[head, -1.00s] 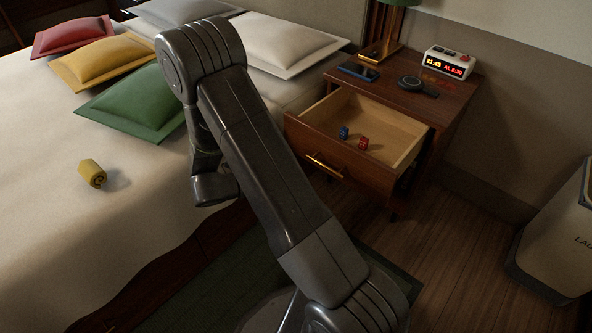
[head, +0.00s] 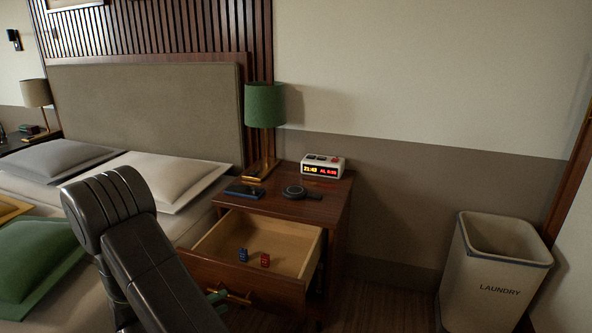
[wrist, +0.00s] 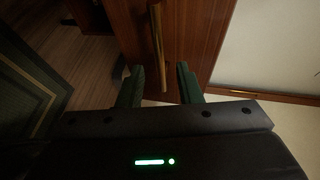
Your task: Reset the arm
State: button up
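My gripper (wrist: 160,86) is open, with its two green fingers apart. In the wrist view, the drawer's brass handle (wrist: 157,40) runs down toward the gap between the fingers, with space on both sides. In the head view, a green fingertip shows beside the handle (head: 235,297), and my arm covers much of the rest of the gripper. I cannot tell whether a finger touches the handle. The drawer (head: 240,283) of the nightstand stands open, with a blue die (head: 243,254) and a red die (head: 265,260) inside.
The bed with pillows (head: 160,177) is at left. A laundry bin (head: 495,275) stands at right.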

aim_at(232, 296)
jog(key=shift+b+x, duration=0.4)
jog(key=shift+x, duration=1.95)
